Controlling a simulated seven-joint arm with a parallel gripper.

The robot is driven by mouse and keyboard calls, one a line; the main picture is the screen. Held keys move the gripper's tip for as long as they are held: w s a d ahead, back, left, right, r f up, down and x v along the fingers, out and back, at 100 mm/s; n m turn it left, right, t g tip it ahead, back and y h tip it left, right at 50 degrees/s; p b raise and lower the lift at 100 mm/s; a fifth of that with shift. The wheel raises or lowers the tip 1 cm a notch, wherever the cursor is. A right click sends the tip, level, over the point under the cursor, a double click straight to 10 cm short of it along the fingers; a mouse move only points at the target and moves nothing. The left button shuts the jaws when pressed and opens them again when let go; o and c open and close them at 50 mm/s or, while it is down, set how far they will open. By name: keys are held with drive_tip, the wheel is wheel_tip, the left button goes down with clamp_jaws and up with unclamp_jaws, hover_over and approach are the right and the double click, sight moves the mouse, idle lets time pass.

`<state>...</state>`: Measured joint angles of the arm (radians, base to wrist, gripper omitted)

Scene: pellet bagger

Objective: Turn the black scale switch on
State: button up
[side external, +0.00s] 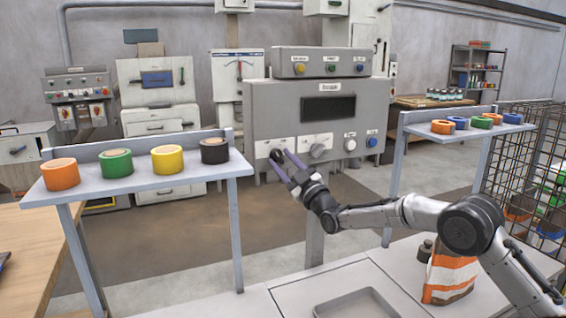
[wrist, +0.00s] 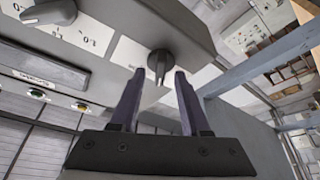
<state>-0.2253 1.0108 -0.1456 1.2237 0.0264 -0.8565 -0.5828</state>
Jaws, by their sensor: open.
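The scale's grey control box (side external: 262,101) has a dark display and a row of controls beneath it. The black scale switch (side external: 275,154) is at the left of that row, partly hidden by my fingers. In the wrist view the black switch (wrist: 159,62) is a round knob with a narrow handle pointing down in the picture. My gripper (side external: 281,155) is open in front of it. In the wrist view the tips of my gripper (wrist: 159,72) lie on either side of the handle, with visible gaps; I cannot tell whether they touch the knob.
A grey rotary knob (side external: 317,150) is just right of the switch, then a white button (side external: 350,145) and a blue button (side external: 372,141). A shelf (side external: 140,186) with tape rolls stands left. An orange-and-white bag (side external: 450,275) and a grey tray (side external: 356,304) are at the front.

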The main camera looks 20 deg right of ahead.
clamp_jaws()
idle(0.3)
drive_tip(key=shift+m, duration=0.4)
drive_tip(key=m+h, duration=0.2)
drive_tip(key=m, duration=0.2)
drive_tip(key=m+t+h, duration=0.1)
drive_tip(key=m+h, duration=0.1)
drive_tip(key=m, duration=0.2)
drive_tip(key=shift+a+h, duration=0.2)
drive_tip(key=shift+h, duration=0.1)
drive_tip(key=m+h, duration=0.2)
drive_tip(key=m, duration=0.2)
drive_tip(key=m+h, duration=0.2)
drive_tip(key=m, duration=0.2)
drive_tip(key=shift+a+g, duration=0.1)
drive_tip(key=shift+g, duration=0.3)
drive_tip(key=shift+m+h, duration=0.3)
drive_tip(key=shift+m, duration=0.2)
